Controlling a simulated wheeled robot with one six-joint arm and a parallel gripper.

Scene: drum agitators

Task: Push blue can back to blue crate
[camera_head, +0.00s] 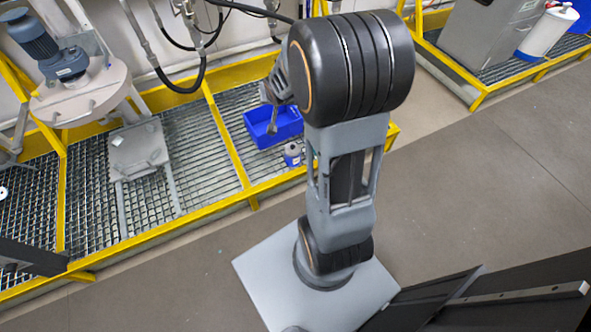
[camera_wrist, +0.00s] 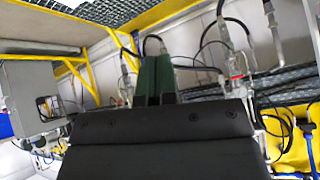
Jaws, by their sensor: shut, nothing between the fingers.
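The blue crate (camera_head: 263,139) sits on the grated platform, near its right end. The small can (camera_head: 292,153), blue with a grey top, stands upright on the platform just in front of the crate's right side. I cannot tell whether the two touch. My gripper (camera_head: 272,129) shows partly behind my arm, pointing down over the crate in the head view. In the wrist view its dark green fingers (camera_wrist: 155,80) are together with nothing between them. Neither the can nor the crate can be made out clearly in the wrist view.
A yellow frame rail (camera_head: 226,200) edges the grating. A drum agitator with a blue motor (camera_head: 35,40) stands at the left. Hoses (camera_head: 187,92) hang behind the crate. A grey cabinet (camera_head: 485,35) stands at the upper right. The floor (camera_head: 480,190) at right is clear.

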